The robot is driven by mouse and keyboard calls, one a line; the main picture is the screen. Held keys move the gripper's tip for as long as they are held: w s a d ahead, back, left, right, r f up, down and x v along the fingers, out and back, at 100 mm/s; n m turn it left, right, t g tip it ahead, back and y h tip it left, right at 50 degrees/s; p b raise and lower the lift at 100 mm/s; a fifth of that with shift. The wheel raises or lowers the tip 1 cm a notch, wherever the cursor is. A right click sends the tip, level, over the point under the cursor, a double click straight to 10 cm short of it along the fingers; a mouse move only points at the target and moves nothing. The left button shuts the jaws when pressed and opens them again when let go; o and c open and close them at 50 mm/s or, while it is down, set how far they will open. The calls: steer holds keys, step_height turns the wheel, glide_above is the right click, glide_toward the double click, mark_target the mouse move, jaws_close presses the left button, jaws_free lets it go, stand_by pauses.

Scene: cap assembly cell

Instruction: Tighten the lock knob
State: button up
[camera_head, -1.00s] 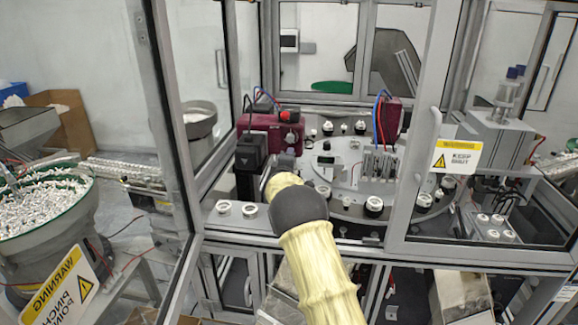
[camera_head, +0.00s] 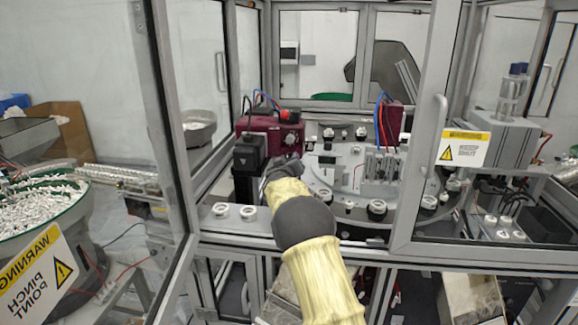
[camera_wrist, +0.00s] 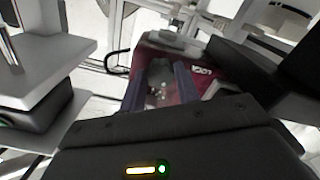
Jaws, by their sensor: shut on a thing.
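The maroon unit (camera_head: 262,125) stands behind the open front of the cell and has a dark round lock knob (camera_head: 290,139) on its front face. My gripper (camera_head: 289,160) reaches up to this knob from below. In the wrist view, my two dark fingers (camera_wrist: 162,72) point at the maroon unit (camera_wrist: 208,88), which carries a small white label beside them. My gripper is shut on the lock knob. The grip itself is small and blurred, and the knob's turn angle cannot be told.
A black block (camera_head: 250,157) stands close to the left of my gripper. The round dial plate (camera_head: 345,205) with several caps lies to the right. Cell posts and an open glass door (camera_head: 440,110) frame the opening. A bowl of white parts (camera_head: 45,205) stands at far left.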

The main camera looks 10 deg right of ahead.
steer(key=shift+f+m+b, duration=0.15)
steer(key=shift+m+b, duration=0.75)
steer(key=shift+m, duration=1.15)
steer(key=shift+f+m+b, duration=0.1)
steer(key=shift+m+b, duration=0.75)
steer(key=shift+m, duration=1.2)
steer(key=o, duration=1)
steer(key=shift+r, duration=0.1)
steer(key=shift+c, duration=0.2)
steer(key=b+v, duration=0.5)
steer(key=v, duration=1.2)
steer(key=shift+s+r+b, duration=0.1)
steer(key=shift+s+b, duration=0.05)
steer(key=shift+b, duration=0.15)
